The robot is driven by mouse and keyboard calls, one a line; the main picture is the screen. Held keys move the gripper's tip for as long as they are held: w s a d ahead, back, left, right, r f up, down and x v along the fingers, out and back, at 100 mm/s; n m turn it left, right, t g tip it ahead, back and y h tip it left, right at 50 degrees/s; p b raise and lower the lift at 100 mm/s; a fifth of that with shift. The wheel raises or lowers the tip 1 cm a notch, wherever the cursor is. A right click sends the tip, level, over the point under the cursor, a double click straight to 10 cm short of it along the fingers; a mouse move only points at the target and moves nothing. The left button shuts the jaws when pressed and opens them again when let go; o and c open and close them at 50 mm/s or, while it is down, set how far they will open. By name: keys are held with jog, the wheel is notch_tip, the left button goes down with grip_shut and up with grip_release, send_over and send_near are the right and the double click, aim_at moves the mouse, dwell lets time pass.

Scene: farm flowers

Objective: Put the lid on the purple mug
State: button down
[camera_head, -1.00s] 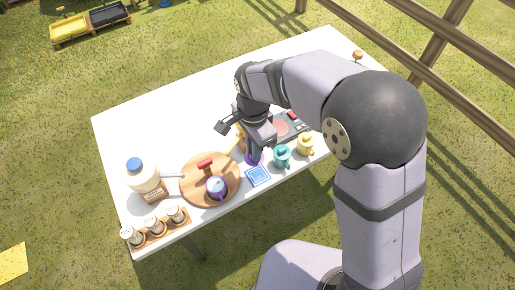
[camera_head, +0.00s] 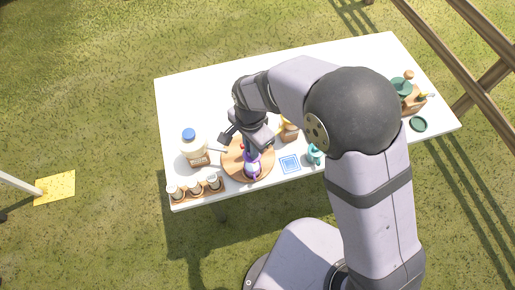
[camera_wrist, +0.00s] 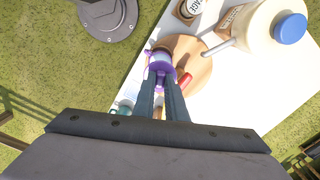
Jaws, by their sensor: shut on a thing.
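The purple mug (camera_head: 252,172) stands on the round wooden board (camera_head: 231,168) near the front edge of the white table. My gripper (camera_head: 250,152) is directly above the mug, fingers pointing down. It is shut on a small purple lid (camera_head: 251,158), which is at the mug's top. In the wrist view the fingers (camera_wrist: 164,82) reach down over the purple mug (camera_wrist: 160,60), with purple showing between and beside them. The fingers hide much of the lid, and I cannot tell whether it touches the rim.
A jar with a blue cap (camera_head: 190,148) and a rack of small jars (camera_head: 198,190) stand left of the board. Right of it are a blue coaster (camera_head: 290,164) and a teal mug (camera_head: 314,154). The back of the table (camera_head: 270,66) is clear.

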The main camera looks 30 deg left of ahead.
jog(key=shift+f+b, duration=1.95)
jog(key=shift+f, duration=0.3)
jog(key=shift+f+b, duration=0.5)
jog(key=shift+f, duration=0.4)
jog(key=shift+f+p, duration=0.15)
jog(key=shift+p, duration=0.2)
dwell(1.2)
jog(key=c, duration=1.2)
grip_release()
jog(key=shift+r+p, duration=2.9)
jog(key=shift+r, duration=0.6)
